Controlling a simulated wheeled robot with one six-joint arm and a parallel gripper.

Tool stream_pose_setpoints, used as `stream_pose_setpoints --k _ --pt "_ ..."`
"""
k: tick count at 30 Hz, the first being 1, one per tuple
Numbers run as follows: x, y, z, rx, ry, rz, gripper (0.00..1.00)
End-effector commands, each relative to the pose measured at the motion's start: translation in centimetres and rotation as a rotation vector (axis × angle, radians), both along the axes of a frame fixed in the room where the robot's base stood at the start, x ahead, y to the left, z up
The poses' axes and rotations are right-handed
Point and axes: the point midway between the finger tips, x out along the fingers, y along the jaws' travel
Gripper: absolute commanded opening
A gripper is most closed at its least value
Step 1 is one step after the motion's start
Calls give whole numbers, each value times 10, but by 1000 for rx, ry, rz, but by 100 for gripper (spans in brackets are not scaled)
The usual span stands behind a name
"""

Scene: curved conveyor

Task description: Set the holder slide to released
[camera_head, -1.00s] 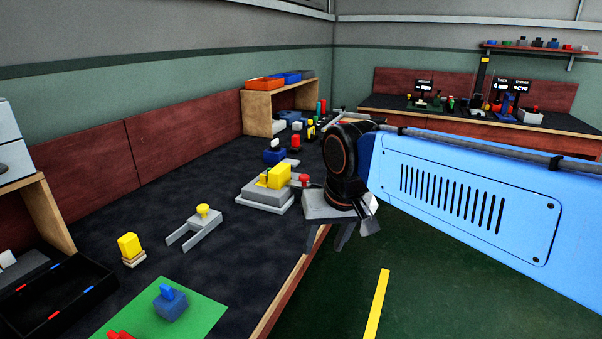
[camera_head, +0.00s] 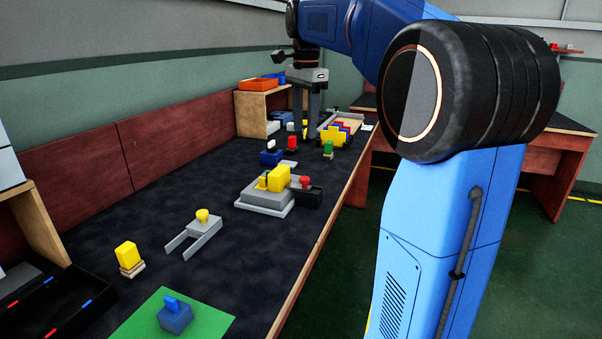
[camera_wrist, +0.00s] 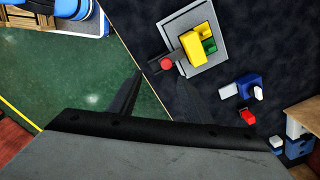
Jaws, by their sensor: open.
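The holder is a grey plate (camera_head: 262,202) on the bench with a yellow block (camera_head: 279,178) on top. A red knob (camera_head: 305,181) stands on a dark bar at its right side; I take this as the slide. In the wrist view the red knob (camera_wrist: 166,65) shows just beyond the fingertips, with the yellow block (camera_wrist: 193,42) and a green piece (camera_wrist: 209,46) beside it. My gripper (camera_head: 307,112) is open and empty, pointing down. It is above the bench, apart from the knob.
A grey fork with a yellow knob (camera_head: 203,216) and a small yellow block (camera_head: 127,254) lie nearer. A blue block (camera_head: 174,318) sits on a green mat. Several small coloured parts stand beyond the holder, near a wooden shelf (camera_head: 262,113). The bench's right edge runs close to the knob.

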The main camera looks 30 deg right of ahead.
Motion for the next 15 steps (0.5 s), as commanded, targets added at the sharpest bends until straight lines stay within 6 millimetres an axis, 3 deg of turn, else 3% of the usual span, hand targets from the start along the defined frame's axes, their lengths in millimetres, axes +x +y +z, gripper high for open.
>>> stream_pose_setpoints --k 3,8,15 --pt "16 -13 6 8 19 -89 45" --pt "24 -20 9 11 33 -145 45" --pt "24 -20 -11 12 36 -150 45"
